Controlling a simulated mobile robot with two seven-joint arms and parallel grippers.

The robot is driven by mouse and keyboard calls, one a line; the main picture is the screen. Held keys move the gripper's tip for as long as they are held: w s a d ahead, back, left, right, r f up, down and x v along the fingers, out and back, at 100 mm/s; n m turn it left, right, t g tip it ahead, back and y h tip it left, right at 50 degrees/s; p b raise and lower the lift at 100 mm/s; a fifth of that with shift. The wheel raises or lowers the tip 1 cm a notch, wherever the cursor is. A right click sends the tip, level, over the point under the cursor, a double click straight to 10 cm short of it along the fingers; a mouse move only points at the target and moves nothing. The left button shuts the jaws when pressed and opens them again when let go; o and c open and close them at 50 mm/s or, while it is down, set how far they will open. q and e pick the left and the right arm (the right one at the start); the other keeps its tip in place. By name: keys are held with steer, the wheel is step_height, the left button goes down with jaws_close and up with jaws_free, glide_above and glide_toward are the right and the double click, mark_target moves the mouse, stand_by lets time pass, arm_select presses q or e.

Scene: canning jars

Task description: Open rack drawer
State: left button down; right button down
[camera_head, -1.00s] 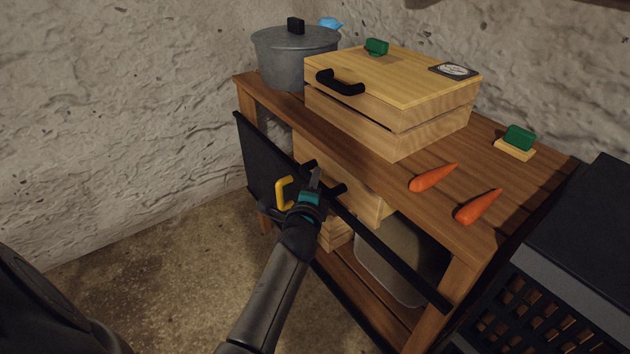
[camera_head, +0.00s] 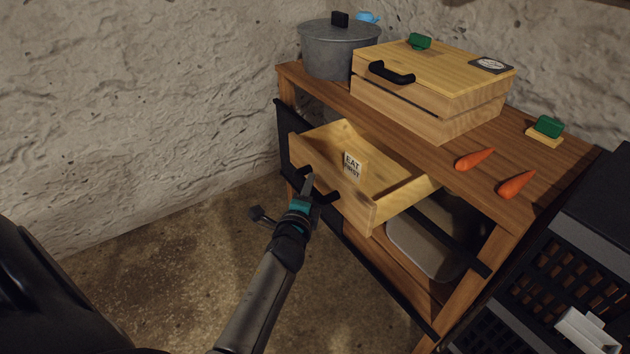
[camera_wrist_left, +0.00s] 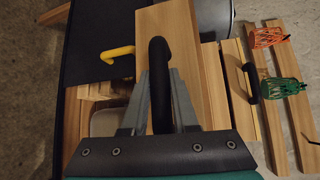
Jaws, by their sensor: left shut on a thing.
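The rack drawer (camera_head: 385,212) is a light wooden box, standing well out from the wooden rack (camera_head: 425,150) below its top. Its inside shows and looks empty apart from an "EAT FIRST" label (camera_head: 352,166). My left gripper (camera_head: 307,188) is at the drawer's front, shut on its black handle (camera_head: 327,197). In the left wrist view the same handle (camera_wrist_left: 160,85) sits between the two grey fingers, in front of the wooden drawer front (camera_wrist_left: 192,50). My right gripper is not in view.
On the rack top are a grey pot (camera_head: 338,52), a lidded wooden crate (camera_head: 430,100), carrots (camera_head: 475,159) and a green-topped block (camera_head: 546,128). A pale bin (camera_head: 425,250) sits below. A yellow handle (camera_wrist_left: 117,53) shows in the wrist view. Floor at left is clear.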

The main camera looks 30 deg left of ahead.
arm_select(q)
steer(key=shift+s+a, duration=0.3)
steer(key=shift+s, duration=0.25)
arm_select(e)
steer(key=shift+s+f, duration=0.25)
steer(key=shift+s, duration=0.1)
arm_select(q)
steer(key=c, duration=0.7)
jaws_free()
steer(key=shift+d, duration=0.1)
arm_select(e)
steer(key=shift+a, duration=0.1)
